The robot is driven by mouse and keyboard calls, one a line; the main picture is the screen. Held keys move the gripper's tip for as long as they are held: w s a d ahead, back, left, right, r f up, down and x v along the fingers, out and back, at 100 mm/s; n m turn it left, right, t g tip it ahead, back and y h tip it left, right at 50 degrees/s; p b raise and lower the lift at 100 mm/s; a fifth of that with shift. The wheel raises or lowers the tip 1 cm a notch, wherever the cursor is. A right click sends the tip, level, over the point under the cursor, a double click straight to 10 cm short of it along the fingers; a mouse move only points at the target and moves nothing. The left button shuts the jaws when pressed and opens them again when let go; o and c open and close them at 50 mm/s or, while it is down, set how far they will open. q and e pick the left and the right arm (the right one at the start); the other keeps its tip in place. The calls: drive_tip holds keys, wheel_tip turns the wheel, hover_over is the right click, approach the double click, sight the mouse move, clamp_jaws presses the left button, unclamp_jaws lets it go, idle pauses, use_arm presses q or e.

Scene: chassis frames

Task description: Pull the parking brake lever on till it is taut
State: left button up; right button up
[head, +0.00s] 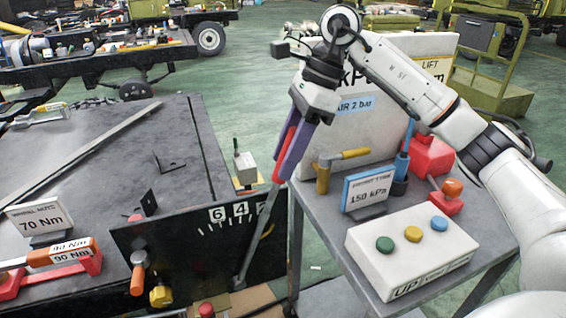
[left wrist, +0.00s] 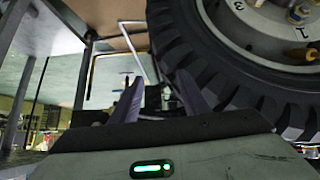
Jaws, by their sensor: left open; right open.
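The parking brake lever is a long grey bar (head: 262,232) with a red grip at its upper end. It leans up to the right from a black panel (head: 180,250) marked with a numbered scale (head: 236,213). My right gripper (head: 283,172) points down at the grip, with its purple fingers alongside it. The gripper is open, and its fingers partly hide the grip; I cannot tell whether they touch it. My left gripper (left wrist: 160,105) is out of the head view. The left wrist view shows its two purple fingers apart, with nothing between them, beside a black tyre (left wrist: 235,75).
A grey cart (head: 385,225) at the right carries a button box (head: 410,250), a 150 kPa sign (head: 367,190) and a large white board. An orange-handled lever (head: 138,272) and a yellow knob (head: 160,296) sit on the panel's left.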

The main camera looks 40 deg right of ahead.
drive_tip(key=shift+x, duration=0.8)
